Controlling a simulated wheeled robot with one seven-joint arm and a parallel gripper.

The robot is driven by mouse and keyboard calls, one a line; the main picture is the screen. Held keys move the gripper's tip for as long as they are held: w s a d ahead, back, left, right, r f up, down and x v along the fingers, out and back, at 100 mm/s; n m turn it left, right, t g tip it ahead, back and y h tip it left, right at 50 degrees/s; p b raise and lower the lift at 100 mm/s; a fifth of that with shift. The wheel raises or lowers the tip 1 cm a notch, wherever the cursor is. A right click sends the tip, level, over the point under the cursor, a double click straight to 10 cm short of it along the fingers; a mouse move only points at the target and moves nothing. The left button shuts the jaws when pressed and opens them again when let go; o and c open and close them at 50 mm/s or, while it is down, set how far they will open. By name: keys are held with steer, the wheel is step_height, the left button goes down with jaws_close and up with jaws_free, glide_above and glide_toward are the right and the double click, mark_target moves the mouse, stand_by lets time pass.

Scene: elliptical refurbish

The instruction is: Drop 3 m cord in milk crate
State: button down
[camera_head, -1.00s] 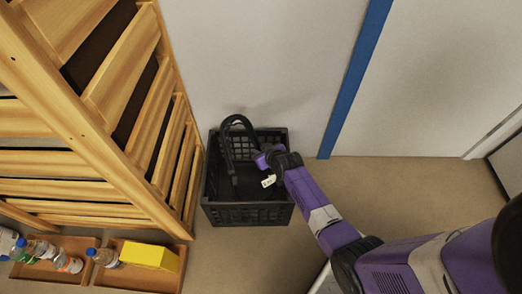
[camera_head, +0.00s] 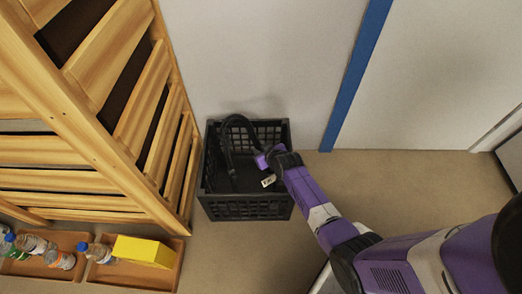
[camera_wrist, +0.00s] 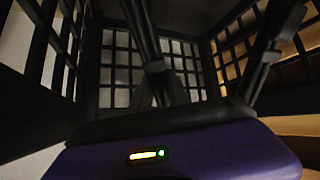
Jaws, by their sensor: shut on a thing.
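The black milk crate (camera_head: 247,211) stands upright on the floor against the wall, its top open. The 3 m cord (camera_head: 238,120) is a dark looped cable that arches near the crate's back left, with an end hanging down inside. My gripper (camera_head: 262,161) is over the crate opening, shut on the cord; the grip itself is mostly hidden by my wrist. In the wrist view, the crate's lattice walls (camera_wrist: 120,70) surround my gripper, and dark strands, too dim to tell from the fingers, cross the middle.
A wooden slatted shelf (camera_head: 90,120) stands close along the crate's left. Wooden trays with several bottles and a yellow box (camera_head: 145,251) sit at lower left. A blue strip (camera_head: 357,75) runs down the wall behind. The floor right of the crate is clear.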

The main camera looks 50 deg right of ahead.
steer(key=c, duration=1.3)
jaws_free()
steer(key=shift+o, duration=0.7)
steer(key=shift+r+p, duration=0.3)
steer(key=shift+p, duration=0.3)
steer(key=shift+s+r+g+p, duration=0.1)
steer(key=shift+r+g+p, duration=0.05)
steer(key=shift+g+p, duration=0.35)
steer(key=shift+a+r+p, duration=0.1)
steer(key=shift+r+p, duration=0.05)
steer(key=shift+p, duration=0.4)
